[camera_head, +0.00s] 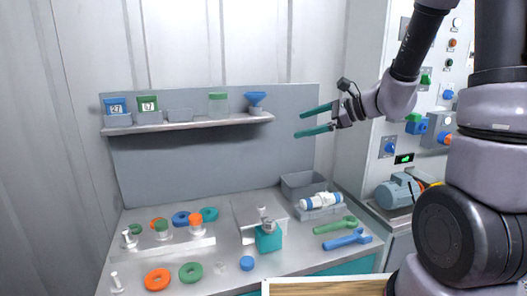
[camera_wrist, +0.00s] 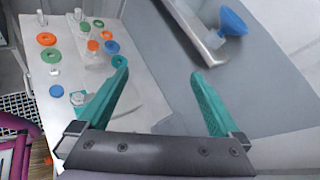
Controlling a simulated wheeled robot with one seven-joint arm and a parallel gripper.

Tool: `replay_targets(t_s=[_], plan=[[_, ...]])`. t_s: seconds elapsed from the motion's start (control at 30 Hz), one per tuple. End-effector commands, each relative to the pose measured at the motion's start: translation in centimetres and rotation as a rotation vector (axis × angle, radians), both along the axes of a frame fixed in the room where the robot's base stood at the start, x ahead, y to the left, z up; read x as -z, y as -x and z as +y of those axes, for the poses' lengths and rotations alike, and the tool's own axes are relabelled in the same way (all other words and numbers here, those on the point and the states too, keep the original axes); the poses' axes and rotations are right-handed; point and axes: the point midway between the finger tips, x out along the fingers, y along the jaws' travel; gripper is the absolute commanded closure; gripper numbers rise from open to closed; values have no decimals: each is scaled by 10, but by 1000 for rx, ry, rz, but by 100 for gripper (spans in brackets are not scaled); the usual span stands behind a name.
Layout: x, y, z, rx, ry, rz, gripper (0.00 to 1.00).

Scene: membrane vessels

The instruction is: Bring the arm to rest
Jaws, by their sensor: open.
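My gripper (camera_head: 316,120) has two teal fingers, spread apart with nothing between them. In the head view it is raised in the air at the upper right of the bench, in front of the grey back panel and a little right of the shelf's end. My arm comes in from the right side of the picture. In the wrist view the open gripper (camera_wrist: 160,98) shows both fingers, with the panel and the bench top beyond them. Neither finger appears to touch anything.
The shelf (camera_head: 190,125) holds labelled boxes and a blue funnel (camera_head: 256,99). The bench carries coloured rings, a teal vise (camera_head: 268,238), a white-and-blue cylinder (camera_head: 320,201), a grey bin (camera_head: 303,184) and two wrenches (camera_head: 347,240). A control cabinet (camera_head: 369,140) with knobs stands right.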

Motion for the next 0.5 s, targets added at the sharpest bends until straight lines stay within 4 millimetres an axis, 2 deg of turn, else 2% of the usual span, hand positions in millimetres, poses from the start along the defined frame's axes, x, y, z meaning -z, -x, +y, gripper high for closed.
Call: replay_targets(t_s=[0.03,0.13,0.23,0.4,0.5], plan=[[-17,20,3,-80,66,-60,0],[-34,57,2,-226,220,-162,0],[-46,91,-8,-354,395,-270,0],[-62,135,-41,-520,732,-457,0],[-73,152,-66,-584,941,-559,0]])
